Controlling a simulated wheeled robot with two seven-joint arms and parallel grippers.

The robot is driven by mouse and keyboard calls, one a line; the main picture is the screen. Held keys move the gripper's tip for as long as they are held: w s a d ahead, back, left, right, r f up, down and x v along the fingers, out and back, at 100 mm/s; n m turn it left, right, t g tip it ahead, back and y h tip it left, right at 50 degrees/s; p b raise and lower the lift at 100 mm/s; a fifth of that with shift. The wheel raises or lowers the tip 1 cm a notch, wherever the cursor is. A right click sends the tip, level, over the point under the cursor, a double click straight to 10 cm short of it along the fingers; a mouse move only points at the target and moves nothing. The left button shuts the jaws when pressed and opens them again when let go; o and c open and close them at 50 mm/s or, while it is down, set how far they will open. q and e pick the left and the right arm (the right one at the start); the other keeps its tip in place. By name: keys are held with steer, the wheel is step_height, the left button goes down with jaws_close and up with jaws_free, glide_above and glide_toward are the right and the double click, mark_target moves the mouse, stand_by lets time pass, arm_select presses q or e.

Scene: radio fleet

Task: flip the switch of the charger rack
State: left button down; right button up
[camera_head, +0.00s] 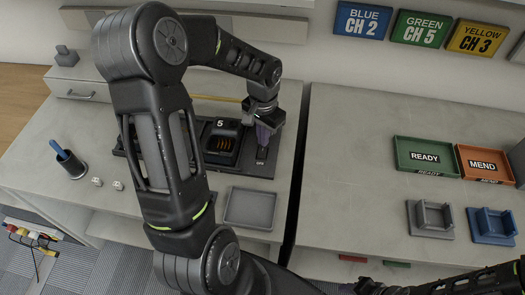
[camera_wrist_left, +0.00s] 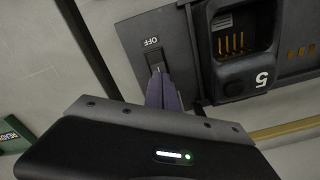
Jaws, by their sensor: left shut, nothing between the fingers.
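The charger rack (camera_head: 257,169) is a dark base on the left counter, with a charging bay (camera_head: 221,143) marked 5. My left arm hides part of the rack. Its switch (camera_head: 262,154) sits at the right end above the label OFF. In the left wrist view the switch (camera_wrist_left: 154,55) is a small dark rocker beside the OFF label, and bay 5 (camera_wrist_left: 235,50) is to its right. My left gripper (camera_head: 264,143) is shut and empty, with its purple-grey fingertips (camera_wrist_left: 160,80) right at the switch. I cannot tell whether they touch it. My right gripper is not clearly in view.
A grey tray (camera_head: 250,208) lies in front of the rack. A pen cup (camera_head: 71,165) and small white cubes stand at left. Across a dark gap, the right counter has a green READY tray (camera_head: 427,155), an orange MEND tray (camera_head: 484,163), and grey and blue holders.

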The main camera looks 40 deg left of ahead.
arm_select(q)
steer(key=shift+f+b, duration=0.75)
steer(key=shift+f, duration=0.15)
steer(key=shift+r, duration=0.1)
stand_by(0.3)
steer(key=shift+r+p, duration=2.55)
steer(key=shift+r, duration=0.9)
